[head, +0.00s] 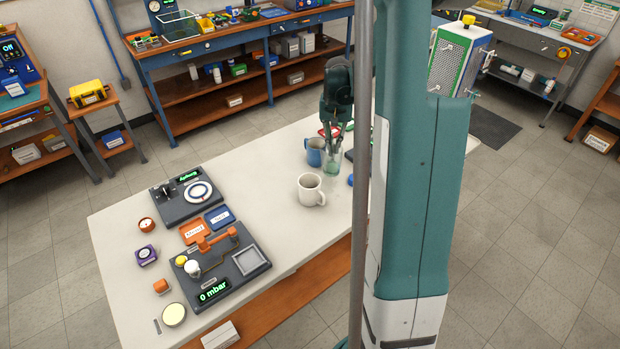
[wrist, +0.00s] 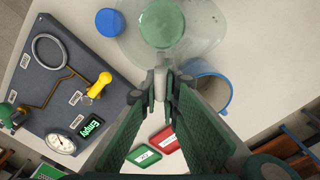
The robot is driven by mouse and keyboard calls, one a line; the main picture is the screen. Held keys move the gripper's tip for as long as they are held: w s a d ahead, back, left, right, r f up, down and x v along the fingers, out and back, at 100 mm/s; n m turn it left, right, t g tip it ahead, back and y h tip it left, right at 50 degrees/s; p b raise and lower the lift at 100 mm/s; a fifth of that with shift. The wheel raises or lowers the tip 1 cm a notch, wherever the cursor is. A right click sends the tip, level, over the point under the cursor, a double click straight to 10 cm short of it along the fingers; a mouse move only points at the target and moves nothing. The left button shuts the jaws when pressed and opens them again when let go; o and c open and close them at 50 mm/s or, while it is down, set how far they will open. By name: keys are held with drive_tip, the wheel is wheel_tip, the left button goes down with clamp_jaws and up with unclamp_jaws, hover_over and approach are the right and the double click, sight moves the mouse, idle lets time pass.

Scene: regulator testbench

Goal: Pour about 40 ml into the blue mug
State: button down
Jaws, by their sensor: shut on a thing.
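The blue mug (head: 313,152) stands on the table beside my gripper. In the wrist view the blue mug (wrist: 222,98) is just right of the fingertips, open side showing and partly hidden by a finger. My gripper (head: 333,146) points down and is shut on a clear greenish glass vessel (head: 331,167). In the wrist view my gripper (wrist: 163,86) has its tips closed at the near side of the glass vessel (wrist: 190,45), which shows a green round area (wrist: 162,23). I cannot tell whether the vessel touches the table.
A white mug (head: 309,187) stands in front of the glass vessel. A blue cap (wrist: 108,22) lies left of the vessel. A dark panel with a gauge and "Empty" display (wrist: 85,126) is at left in the wrist view. Green (wrist: 145,156) and red (wrist: 166,138) labelled trays lie nearby.

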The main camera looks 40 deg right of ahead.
drive_tip(key=shift+r, duration=0.1)
wheel_tip(320, 180, up, 11)
drive_tip(key=shift+f, duration=0.1)
drive_tip(key=shift+w+r, duration=0.2)
drive_tip(key=shift+w, duration=0.05)
drive_tip(key=w+d+p, duration=0.2)
drive_tip(key=w, duration=0.8)
drive_tip(key=w+d+p, duration=0.2)
drive_tip(key=w+d, duration=0.1)
drive_tip(key=w, duration=0.7)
drive_tip(key=shift+w+a+f, duration=0.1)
drive_tip(key=shift+w+f, duration=0.05)
drive_tip(key=shift+f, duration=1.2)
drive_tip(key=shift+w+f, duration=0.1)
drive_tip(key=shift+f, duration=1.25)
drive_tip(key=shift+s, duration=0.15)
